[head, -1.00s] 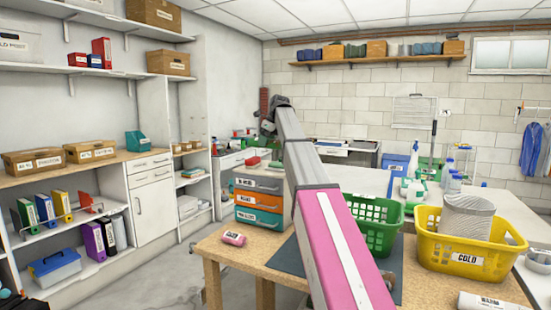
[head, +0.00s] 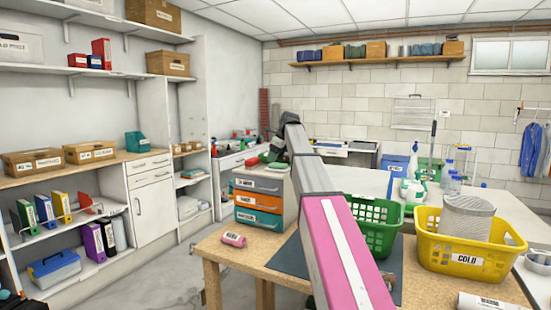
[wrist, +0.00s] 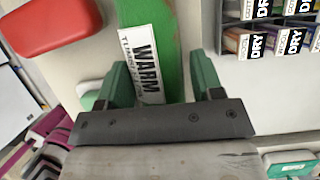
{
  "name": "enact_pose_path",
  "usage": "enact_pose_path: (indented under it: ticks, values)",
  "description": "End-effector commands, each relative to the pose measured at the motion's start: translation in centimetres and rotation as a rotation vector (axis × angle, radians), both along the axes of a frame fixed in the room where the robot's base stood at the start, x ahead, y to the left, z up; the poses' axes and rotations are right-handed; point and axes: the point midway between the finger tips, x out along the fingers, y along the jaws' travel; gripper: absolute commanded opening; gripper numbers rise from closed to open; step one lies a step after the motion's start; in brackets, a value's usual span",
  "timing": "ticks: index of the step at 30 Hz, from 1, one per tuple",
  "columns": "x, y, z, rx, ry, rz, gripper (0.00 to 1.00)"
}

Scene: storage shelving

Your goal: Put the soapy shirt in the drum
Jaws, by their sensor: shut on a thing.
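My gripper (wrist: 162,85) has its two green fingers on either side of a green thing (wrist: 186,40) with a white "WARM" label, and is shut on it. The green thing runs out of the top of the wrist view, so its full shape is hidden. I cannot tell whether it is the soapy shirt; no suds show on it. In the head view my gripper (head: 275,150) is at the far end of my arm, near the top of the drawer unit (head: 238,215). I cannot make out a drum in either view.
A red thing (wrist: 50,25) lies beside the held one. The wooden table (head: 212,250) bears a pink roll (head: 233,239), a green basket (head: 388,239) and a yellow "COLD" basket (head: 440,258) with a grey striped thing (head: 468,217). Blue garments (head: 533,150) hang at right.

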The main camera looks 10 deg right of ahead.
Motion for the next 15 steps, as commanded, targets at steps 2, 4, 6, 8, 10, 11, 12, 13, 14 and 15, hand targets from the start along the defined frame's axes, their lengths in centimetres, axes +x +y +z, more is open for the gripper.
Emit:
enact_pose_path:
  ticks: [2, 4, 6, 8, 10, 11, 12, 13, 14, 15]
  values:
    - [-0.01, 0.01, -0.16, 0.0, 0.0, 0.0, 0.29]
    - [0.0, 0.0, -0.22, 0.0, 0.0, 0.0, 0.71]
    - [0.0, 0.01, -0.2, 0.0, 0.0, 0.0, 0.71]
    - [0.0, 0.01, -0.2, 0.0, 0.0, 0.0, 0.71]
    - [0.0, 0.01, -0.2, 0.0, 0.0, 0.0, 0.71]
    - [0.0, 0.01, -0.2, 0.0, 0.0, 0.0, 0.71]
    - [0.0, 0.01, -0.15, 0.0, 0.0, 0.0, 0.71]
    - [0.0, 0.01, -0.07, 0.0, 0.0, 0.0, 0.71]
    - [0.02, 0.01, 0.05, 0.0, 0.0, 0.0, 0.71]
    - [-0.03, -0.08, 0.28, 0.0, 0.0, 0.0, 0.71]
